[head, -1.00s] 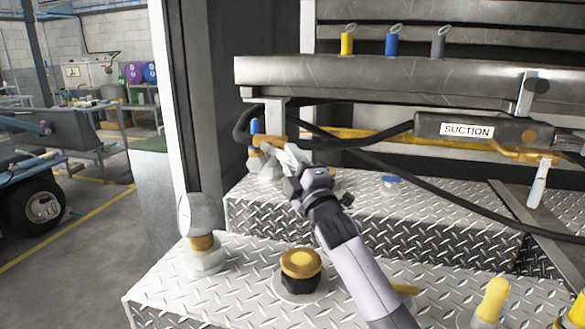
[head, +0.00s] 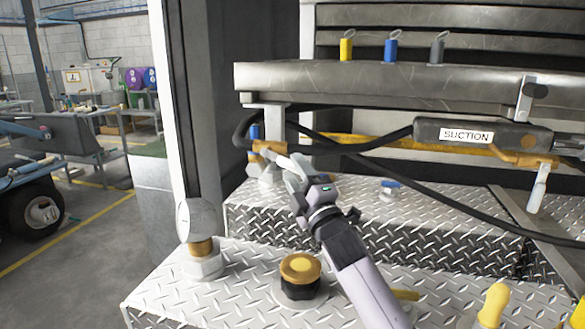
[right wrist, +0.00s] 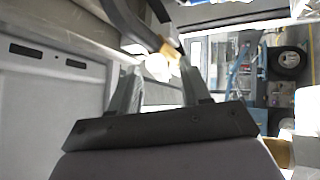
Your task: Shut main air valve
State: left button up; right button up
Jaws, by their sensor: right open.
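A brass fitting (head: 268,146) with an upright blue part (head: 255,131) stands at the back left of the tread-plate deck, on a pale base. A small blue-topped part (head: 389,187) sits on the upper deck to the right. I cannot tell which is the main air valve, as no label naming it shows. My right gripper (head: 288,164) is open beside the brass fitting, its fingers partly overlapping it in the head view. In the right wrist view, a white and yellow piece (right wrist: 160,64) shows between or beyond the finger tips. My left gripper is not in view.
A round gauge (head: 197,218) and a gold-topped black cap (head: 300,275) stand on the lower deck. Black hoses run behind my gripper to the SUCTION unit (head: 468,136). A metal shelf (head: 380,90) overhangs above. A grey post (head: 200,100) stands at left.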

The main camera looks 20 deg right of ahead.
aim_at(295, 170)
jog(key=shift+v, duration=2.2)
